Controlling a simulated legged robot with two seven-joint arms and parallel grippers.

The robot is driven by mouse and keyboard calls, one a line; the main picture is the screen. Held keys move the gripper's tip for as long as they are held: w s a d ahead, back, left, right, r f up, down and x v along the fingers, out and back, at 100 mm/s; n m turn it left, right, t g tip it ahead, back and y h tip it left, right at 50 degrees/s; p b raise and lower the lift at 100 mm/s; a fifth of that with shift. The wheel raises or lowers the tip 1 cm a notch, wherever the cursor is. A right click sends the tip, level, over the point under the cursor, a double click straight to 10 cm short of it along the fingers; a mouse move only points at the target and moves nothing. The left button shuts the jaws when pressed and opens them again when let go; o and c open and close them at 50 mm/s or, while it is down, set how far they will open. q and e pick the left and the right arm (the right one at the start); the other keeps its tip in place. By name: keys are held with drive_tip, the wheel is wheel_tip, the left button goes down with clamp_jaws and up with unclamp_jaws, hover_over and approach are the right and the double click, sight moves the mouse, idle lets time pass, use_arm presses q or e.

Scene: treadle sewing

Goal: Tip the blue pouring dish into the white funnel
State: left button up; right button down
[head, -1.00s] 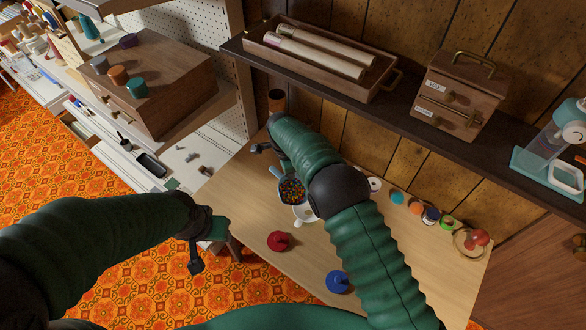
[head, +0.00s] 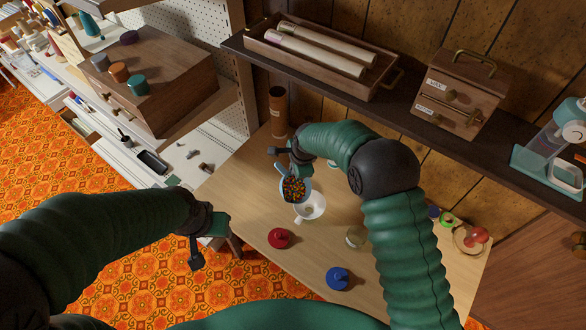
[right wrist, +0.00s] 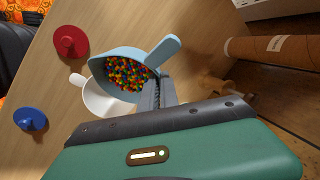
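The blue pouring dish (head: 282,186), full of small multicoloured beads, is held above the table. It also shows in the right wrist view (right wrist: 107,66), with its handle running up to the right. My right gripper (head: 292,160) is at the handle and looks shut on it; its fingers (right wrist: 158,92) are partly hidden behind the dish in the wrist view. The white funnel (head: 316,205) is just below and right of the dish in the head view, partly covered by it, also in the wrist view (right wrist: 103,103). My left gripper (head: 208,238) hangs left of the table; its fingertips are unclear.
A red-knobbed lid (head: 278,238), a blue one (head: 337,278) and a glass jar (head: 355,236) stand on the table (head: 300,255). A brown tube (head: 278,112) stands at the back. A dark shelf (head: 400,112) overhangs the table's back edge.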

drive_tip(key=shift+s+d+r+t+y+b, duration=0.45)
drive_tip(key=shift+d+t+y+b, duration=0.15)
drive_tip(key=shift+y+b, duration=0.2)
drive_tip(key=shift+s+d+r+t+y+b, duration=0.4)
drive_tip(key=shift+d+t+y+b, duration=0.1)
drive_tip(key=shift+d+y+b, duration=0.25)
drive_tip(key=shift+s+d+r+t+y+b, duration=0.1)
drive_tip(key=shift+s+d+t+y+b, duration=0.25)
drive_tip(key=shift+y+b, duration=0.25)
drive_tip(key=shift+r, duration=0.15)
drive_tip(key=shift+d+m+t+y+b, duration=0.1)
drive_tip(key=shift+m+t+y+b, duration=0.15)
drive_tip(key=shift+m+b, duration=0.1)
idle(0.3)
drive_tip(key=shift+s+d, duration=0.1)
idle(1.0)
drive_tip(key=shift+s+d+t+y+b, duration=0.2)
drive_tip(key=shift+d+t+y+b, duration=0.15)
drive_tip(key=shift+t+y+b, duration=0.45)
idle(3.1)
